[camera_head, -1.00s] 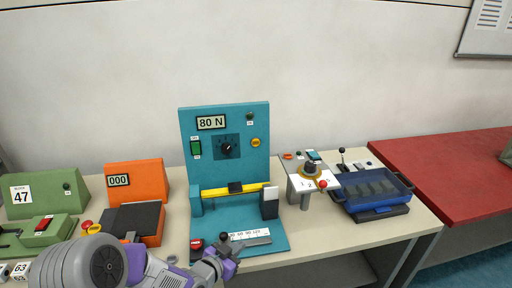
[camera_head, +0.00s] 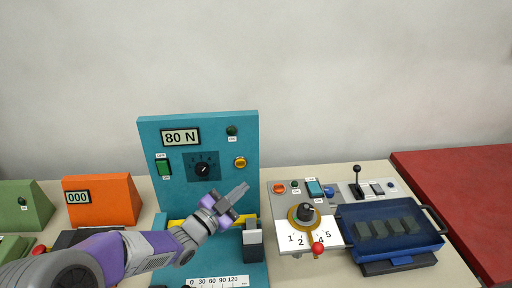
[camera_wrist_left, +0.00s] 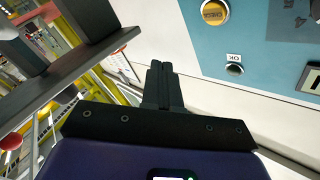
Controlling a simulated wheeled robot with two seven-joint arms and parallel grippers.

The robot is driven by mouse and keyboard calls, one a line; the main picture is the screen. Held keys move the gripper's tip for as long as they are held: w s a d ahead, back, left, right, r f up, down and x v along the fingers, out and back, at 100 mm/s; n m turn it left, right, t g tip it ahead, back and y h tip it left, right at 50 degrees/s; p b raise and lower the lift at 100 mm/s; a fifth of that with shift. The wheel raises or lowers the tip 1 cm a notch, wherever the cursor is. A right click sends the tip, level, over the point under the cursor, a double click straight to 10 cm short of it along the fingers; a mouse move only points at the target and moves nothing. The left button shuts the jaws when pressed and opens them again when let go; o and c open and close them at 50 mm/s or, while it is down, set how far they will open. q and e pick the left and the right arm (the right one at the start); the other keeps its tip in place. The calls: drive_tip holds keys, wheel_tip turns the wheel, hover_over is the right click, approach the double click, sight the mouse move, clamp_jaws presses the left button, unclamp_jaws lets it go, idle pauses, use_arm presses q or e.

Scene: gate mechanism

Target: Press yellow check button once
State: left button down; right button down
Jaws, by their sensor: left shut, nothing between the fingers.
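The yellow check button (camera_head: 240,162) is round and sits on the right side of the teal panel (camera_head: 220,130). My left gripper (camera_head: 243,188) is shut and empty. In the head view its tips appear just below the button. In the left wrist view the shut fingers (camera_wrist_left: 160,72) point up, left of the button and clearly apart from it in the picture. My right gripper is not in view.
The teal panel also has an "80 N" display (camera_head: 180,137), a black dial (camera_head: 202,169), a green switch (camera_head: 164,167) and a dark green lamp (camera_head: 232,130). A grey station with a numbered dial (camera_head: 305,212) and a blue tray (camera_head: 390,222) stand to the right.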

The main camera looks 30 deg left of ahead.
sight(241, 163)
use_arm(q)
drive_tip(key=shift+w+a+f, duration=0.15)
drive_tip(key=shift+w+a, duration=0.6)
drive_tip(key=shift+w, duration=0.45)
drive_tip(key=shift+w+a+f, duration=0.15)
drive_tip(key=shift+w+a, duration=0.65)
drive_tip(key=shift+w, duration=0.4)
drive_tip(key=shift+w+a+f, duration=0.15)
drive_tip(key=shift+w+a, duration=0.6)
drive_tip(key=shift+w, duration=0.45)
drive_tip(key=shift+w+a, duration=0.2)
drive_tip(key=shift+w, duration=0.15)
drive_tip(key=shift+w+a+f, duration=0.1)
drive_tip(key=shift+w+a, duration=0.15)
drive_tip(key=shift+w, duration=0.1)
idle(0.5)
drive_tip(key=shift+s+b, duration=0.1)
drive_tip(key=shift+b, duration=0.2)
drive_tip(key=shift+s+d, duration=0.45)
drive_tip(key=shift+s, duration=0.15)
